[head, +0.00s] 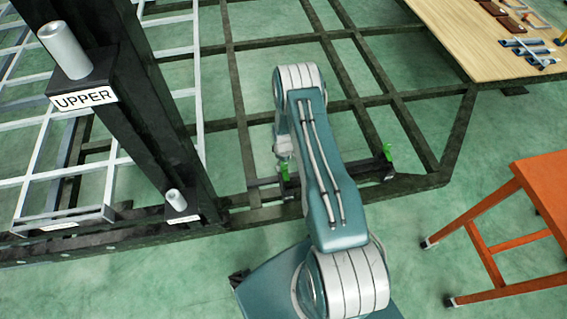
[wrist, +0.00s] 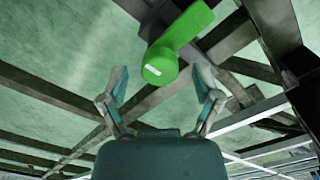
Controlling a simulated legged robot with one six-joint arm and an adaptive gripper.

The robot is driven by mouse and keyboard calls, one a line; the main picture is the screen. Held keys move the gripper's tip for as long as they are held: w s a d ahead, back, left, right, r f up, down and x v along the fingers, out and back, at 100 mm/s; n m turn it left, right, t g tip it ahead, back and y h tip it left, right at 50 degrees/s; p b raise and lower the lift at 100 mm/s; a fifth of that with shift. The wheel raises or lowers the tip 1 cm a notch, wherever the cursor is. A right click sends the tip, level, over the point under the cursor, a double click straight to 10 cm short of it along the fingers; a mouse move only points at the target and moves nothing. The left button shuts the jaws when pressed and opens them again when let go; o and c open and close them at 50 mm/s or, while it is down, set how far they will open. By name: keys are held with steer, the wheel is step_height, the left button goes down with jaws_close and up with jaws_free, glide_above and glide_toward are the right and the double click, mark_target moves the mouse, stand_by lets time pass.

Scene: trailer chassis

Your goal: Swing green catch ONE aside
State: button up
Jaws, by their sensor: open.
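A green catch (wrist: 184,38) fills the upper middle of the wrist view. Its round end carries a small white mark, too small to read. My gripper (wrist: 160,80) is open, with one finger on each side of the catch's round end; I cannot tell whether they touch it. In the head view, one green catch (head: 287,172) shows partly beside my arm on the chassis edge. A second green catch (head: 389,158) stands farther right on the same bar. I cannot read which is ONE. My gripper is mostly hidden by my arm in the head view.
A dark chassis frame (head: 240,110) spans the back. A dark post labelled UPPER (head: 84,99) rises at left. A pale grey grid (head: 170,55) lies behind it. A wooden table (head: 470,45) with tools stands at upper right, an orange stand (head: 540,180) at right. Green floor lies open between.

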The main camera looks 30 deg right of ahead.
steer(key=shift+f, duration=0.25)
steer(key=shift+c, duration=0.3)
jaws_close()
